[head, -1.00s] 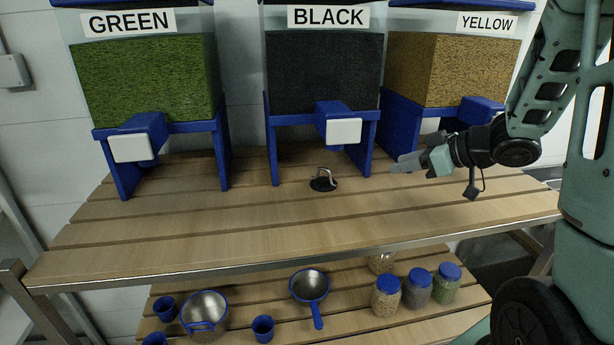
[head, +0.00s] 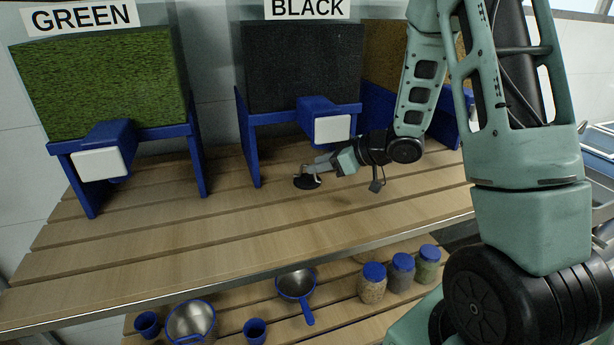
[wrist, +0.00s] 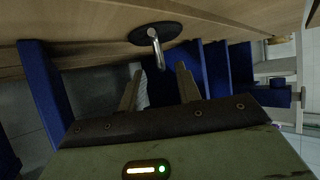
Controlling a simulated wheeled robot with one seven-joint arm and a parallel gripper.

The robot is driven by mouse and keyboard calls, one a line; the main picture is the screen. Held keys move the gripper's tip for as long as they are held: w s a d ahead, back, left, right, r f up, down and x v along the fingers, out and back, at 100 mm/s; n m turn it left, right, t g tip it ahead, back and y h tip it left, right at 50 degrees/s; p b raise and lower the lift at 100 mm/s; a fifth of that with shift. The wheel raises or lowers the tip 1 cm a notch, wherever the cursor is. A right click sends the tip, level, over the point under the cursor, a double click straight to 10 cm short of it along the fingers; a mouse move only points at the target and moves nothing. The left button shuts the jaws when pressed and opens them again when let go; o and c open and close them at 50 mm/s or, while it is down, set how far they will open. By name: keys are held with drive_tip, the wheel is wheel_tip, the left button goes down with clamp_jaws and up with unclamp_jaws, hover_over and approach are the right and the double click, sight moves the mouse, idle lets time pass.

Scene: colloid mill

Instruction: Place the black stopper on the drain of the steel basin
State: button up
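The black stopper (head: 306,183), a flat dark disc with a bent steel handle, lies on the slatted wooden tabletop in front of the BLACK bin. In the wrist view the stopper (wrist: 172,32) is just beyond the fingertips, its handle lined up with the gap between them. My gripper (head: 312,168) is at the handle, reaching in from the right. In the wrist view my gripper (wrist: 160,72) has its two fingers spread apart, with nothing clearly held. Whether a finger touches the handle cannot be told. I cannot make out the steel basin's drain in any view.
The GREEN bin (head: 100,85) and BLACK bin (head: 300,65) stand on blue frames behind the stopper. A third bin is partly hidden by my arm. A shelf below holds a steel pan (head: 296,284) and jars. Pale metal structures (head: 598,150) show at the right edge.

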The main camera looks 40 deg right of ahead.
sight(302, 168)
drive_tip(key=p+x, duration=0.2)
drive_tip(key=x, duration=0.3)
drive_tip(key=shift+a+r, duration=0.15)
drive_tip(key=shift+w+a+f, duration=0.15)
drive_tip(key=shift+w+f, duration=0.15)
drive_tip(key=shift+w, duration=0.05)
clamp_jaws()
